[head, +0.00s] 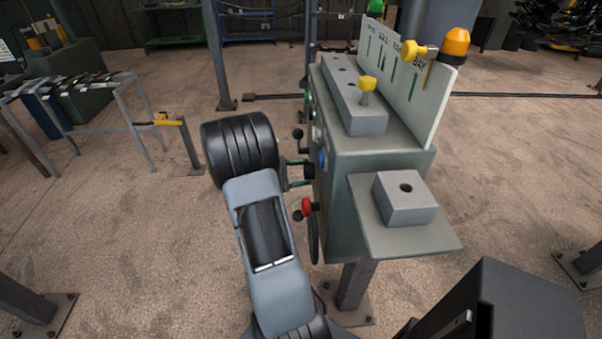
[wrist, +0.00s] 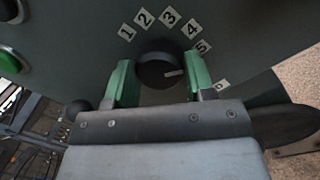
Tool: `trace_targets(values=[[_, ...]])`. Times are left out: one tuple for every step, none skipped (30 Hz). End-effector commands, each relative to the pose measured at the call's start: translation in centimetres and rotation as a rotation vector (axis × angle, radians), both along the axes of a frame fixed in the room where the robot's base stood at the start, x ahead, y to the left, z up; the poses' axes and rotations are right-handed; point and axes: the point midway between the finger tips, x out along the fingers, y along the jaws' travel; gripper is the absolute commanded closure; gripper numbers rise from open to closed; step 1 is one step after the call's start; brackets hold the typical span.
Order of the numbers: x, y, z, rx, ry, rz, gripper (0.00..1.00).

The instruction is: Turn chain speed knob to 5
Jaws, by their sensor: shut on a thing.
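The chain speed knob (wrist: 153,72) is a round black dial with a white pointer mark, on the grey-green panel in the wrist view. Number labels 1 to 5 arc over it; label 5 (wrist: 203,47) is at its upper right. The pointer aims right and slightly up, between those two labels. My gripper (wrist: 160,78) has its green fingers on either side of the knob, shut on it. In the head view my gripper (head: 299,172) reaches the machine's left face, where the knob is hard to make out.
The machine cabinet (head: 375,185) has a side shelf with a grey block (head: 405,198). A green button (wrist: 8,61) is at the wrist view's left. Open floor lies left of my arm.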

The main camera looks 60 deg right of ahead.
Motion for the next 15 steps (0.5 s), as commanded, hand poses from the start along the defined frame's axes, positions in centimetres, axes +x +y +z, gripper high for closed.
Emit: trace_targets(values=[[-0.01, -0.02, 0.26, -0.007, 0.001, -0.002, 0.50], [-0.02, -0.01, 0.25, -0.007, 0.001, -0.002, 0.47], [-0.02, -0.02, 0.23, -0.006, 0.001, -0.001, 0.43], [-0.01, -0.01, 0.22, -0.006, 0.001, -0.001, 0.40], [-0.01, -0.01, 0.19, -0.004, 0.001, -0.001, 0.37], [0.01, 0.00, 0.16, -0.004, 0.000, 0.000, 0.33], [0.01, 0.01, 0.14, -0.003, 0.001, 0.000, 0.30], [0.02, 0.01, 0.12, -0.003, 0.001, 0.000, 0.28], [0.03, 0.02, 0.10, -0.002, 0.000, 0.000, 0.25], [0.03, 0.02, 0.09, -0.002, 0.001, 0.000, 0.25], [0.04, 0.03, 0.07, -0.002, 0.001, 0.001, 0.25], [0.04, 0.02, 0.07, -0.001, 0.001, 0.002, 0.25], [0.05, 0.03, 0.06, -0.001, 0.001, 0.002, 0.25], [0.04, 0.03, 0.04, -0.001, 0.001, 0.002, 0.25], [0.06, 0.04, 0.03, -0.001, 0.001, 0.002, 0.25]])
